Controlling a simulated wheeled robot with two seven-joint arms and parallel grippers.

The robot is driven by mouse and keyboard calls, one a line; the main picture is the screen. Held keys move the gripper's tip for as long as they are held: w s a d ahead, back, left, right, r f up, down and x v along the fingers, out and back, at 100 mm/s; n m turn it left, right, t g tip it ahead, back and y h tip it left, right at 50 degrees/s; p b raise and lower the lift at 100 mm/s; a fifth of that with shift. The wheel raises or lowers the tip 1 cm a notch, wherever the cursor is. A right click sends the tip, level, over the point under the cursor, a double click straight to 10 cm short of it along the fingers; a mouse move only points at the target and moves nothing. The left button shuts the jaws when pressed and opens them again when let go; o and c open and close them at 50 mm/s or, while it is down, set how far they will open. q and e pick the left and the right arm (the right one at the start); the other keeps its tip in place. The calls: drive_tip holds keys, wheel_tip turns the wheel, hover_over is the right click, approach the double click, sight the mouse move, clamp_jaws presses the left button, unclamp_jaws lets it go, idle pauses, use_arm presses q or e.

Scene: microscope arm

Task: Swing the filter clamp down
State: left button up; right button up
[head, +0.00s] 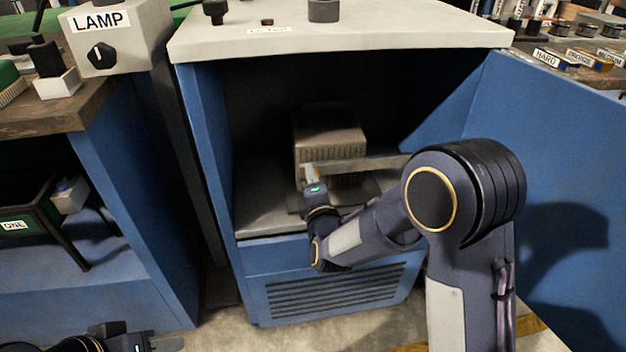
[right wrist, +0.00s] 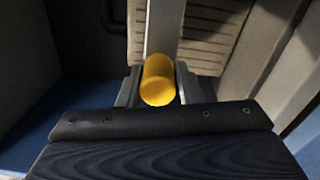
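The filter clamp is a grey bar (head: 375,163) lying roughly level across the front of a ribbed, box-shaped filter (head: 330,143) inside the open blue cabinet. A yellow handle sits at the bar's left end. It shows clearly in the right wrist view (right wrist: 158,80), with the bar (right wrist: 164,28) running away from it. My right gripper (head: 311,174) is at this handle, its two fingers closed against the handle's sides. My left gripper (head: 150,342) is low at the bottom left edge, mostly cut off.
The cabinet's blue door (head: 560,150) stands open on the right. The cabinet's grey top (head: 340,35) overhangs the opening, and a vented panel (head: 340,292) lies below it. A bench with a LAMP box (head: 110,38) stands at the left.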

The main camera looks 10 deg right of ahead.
drive_tip(key=o, duration=0.4)
drive_tip(key=shift+f, duration=0.15)
drive_tip(key=shift+c, duration=0.2)
drive_tip(key=s+p, duration=0.2)
drive_tip(key=s, duration=0.5)
drive_tip(key=shift+s+d, duration=0.35)
drive_tip(key=shift+s, duration=0.05)
